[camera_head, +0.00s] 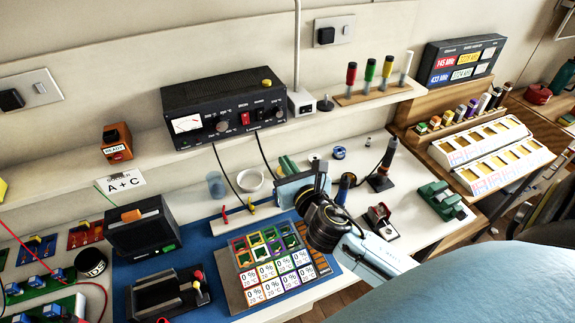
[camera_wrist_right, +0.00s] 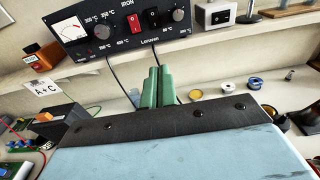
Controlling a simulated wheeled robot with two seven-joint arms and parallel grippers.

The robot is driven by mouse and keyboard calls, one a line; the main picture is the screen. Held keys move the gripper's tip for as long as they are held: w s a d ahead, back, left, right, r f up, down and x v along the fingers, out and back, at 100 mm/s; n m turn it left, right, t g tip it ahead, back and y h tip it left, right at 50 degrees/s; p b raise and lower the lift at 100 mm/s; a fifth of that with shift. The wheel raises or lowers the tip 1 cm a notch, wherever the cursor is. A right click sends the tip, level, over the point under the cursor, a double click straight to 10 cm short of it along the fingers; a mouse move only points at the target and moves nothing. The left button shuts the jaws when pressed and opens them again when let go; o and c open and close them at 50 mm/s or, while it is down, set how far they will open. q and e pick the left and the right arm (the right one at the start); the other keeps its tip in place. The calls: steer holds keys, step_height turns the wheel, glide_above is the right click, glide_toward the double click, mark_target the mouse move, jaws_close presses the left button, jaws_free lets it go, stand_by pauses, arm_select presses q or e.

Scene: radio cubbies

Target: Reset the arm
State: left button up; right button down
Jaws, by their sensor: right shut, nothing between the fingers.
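My right gripper (camera_head: 288,166) reaches in from the lower right on its pale blue arm and hangs above the workbench. Its green fingers also show in the right wrist view (camera_wrist_right: 157,88), side by side and shut, with nothing between them. They point toward the shelf with the black power unit (camera_head: 222,107), which has a dial, knobs and a red switch. My left gripper is in neither view.
Below the gripper are a blue mat (camera_head: 215,290) and a panel of percentage tiles (camera_head: 277,277). A white tape roll (camera_head: 250,181) is to its left. A soldering stand (camera_head: 381,178) and a green device (camera_head: 442,200) stand to the right. A labelled slotted rack (camera_head: 492,155) is farther right.

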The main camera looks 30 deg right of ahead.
stand_by(0.5)
steer(key=s+a+f+m+g+y, duration=0.1)
steer(key=s+a+f+m+g, duration=0.2)
steer(key=s+m, duration=0.65)
steer(key=s+a+f+m+g+y, duration=0.1)
steer(key=s+a+f+m+g, duration=0.15)
steer(key=s+m+g, duration=0.65)
steer(key=s+a+f+m+g+y, duration=0.15)
steer(key=s+f+m, duration=0.3)
steer(key=m, duration=0.95)
steer(key=s+f+b, duration=0.3)
steer(key=f+b, duration=0.2)
steer(key=f, duration=2.5)
arm_select(q)
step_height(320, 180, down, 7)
steer(key=b, duration=0.2)
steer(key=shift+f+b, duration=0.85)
arm_select(e)
steer(key=s+d+f+n+g, duration=0.1)
steer(key=s+d+f+g, duration=0.1)
steer(key=s+f, duration=1.4)
steer(key=shift+d+f, duration=0.5)
steer(key=shift+f, duration=0.2)
